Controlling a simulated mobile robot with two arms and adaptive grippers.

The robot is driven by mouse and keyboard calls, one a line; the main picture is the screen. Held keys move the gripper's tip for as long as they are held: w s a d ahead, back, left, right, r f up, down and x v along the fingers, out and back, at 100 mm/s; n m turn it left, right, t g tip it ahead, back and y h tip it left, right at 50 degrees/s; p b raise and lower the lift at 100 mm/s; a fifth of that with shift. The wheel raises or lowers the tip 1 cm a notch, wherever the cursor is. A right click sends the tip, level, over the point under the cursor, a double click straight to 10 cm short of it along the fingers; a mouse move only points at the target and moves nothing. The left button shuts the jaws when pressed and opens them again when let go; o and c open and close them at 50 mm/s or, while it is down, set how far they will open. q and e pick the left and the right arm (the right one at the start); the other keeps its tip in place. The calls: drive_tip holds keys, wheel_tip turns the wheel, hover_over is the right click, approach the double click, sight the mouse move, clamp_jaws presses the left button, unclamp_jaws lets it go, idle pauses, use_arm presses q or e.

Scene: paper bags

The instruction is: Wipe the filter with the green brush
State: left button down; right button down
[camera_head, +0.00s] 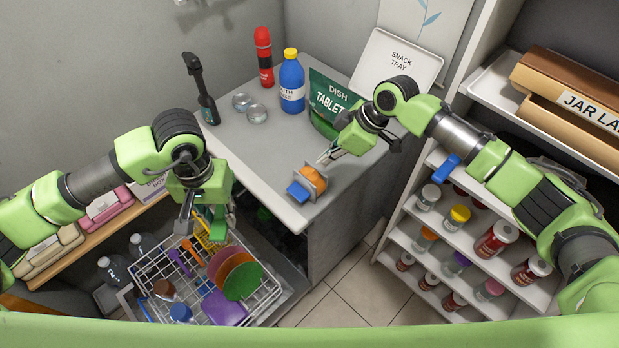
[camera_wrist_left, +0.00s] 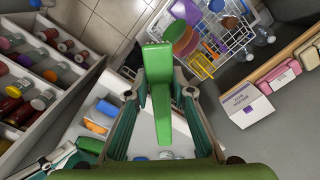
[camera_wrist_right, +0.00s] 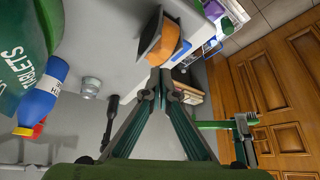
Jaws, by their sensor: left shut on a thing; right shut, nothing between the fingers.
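The green brush (camera_wrist_left: 162,85) is held between the fingers of my left gripper (camera_head: 205,222), above the dish rack. In the head view only part of the brush (camera_head: 218,222) shows below the gripper. An orange piece (camera_head: 313,180) with a grey plate and a blue block (camera_head: 297,192) sits at the counter's front corner; I take this for the filter, but cannot be sure. The orange part also shows in the right wrist view (camera_wrist_right: 166,45). My right gripper (camera_head: 324,158) is shut and empty, its tips close beside the grey plate; contact is unclear.
A wire dish rack (camera_head: 270,293) with colourful dishes stands below the counter (camera_head: 240,150). A blue bottle (camera_head: 291,88), a red bottle (camera_head: 264,60), a dish tablet bag (camera_head: 328,92) and two glass jars stand further back. Shelves with several jars are at right.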

use_arm(q)
drive_tip(key=shift+r, duration=0.35)
use_arm(e)
drive_tip(key=shift+r, duration=0.4)
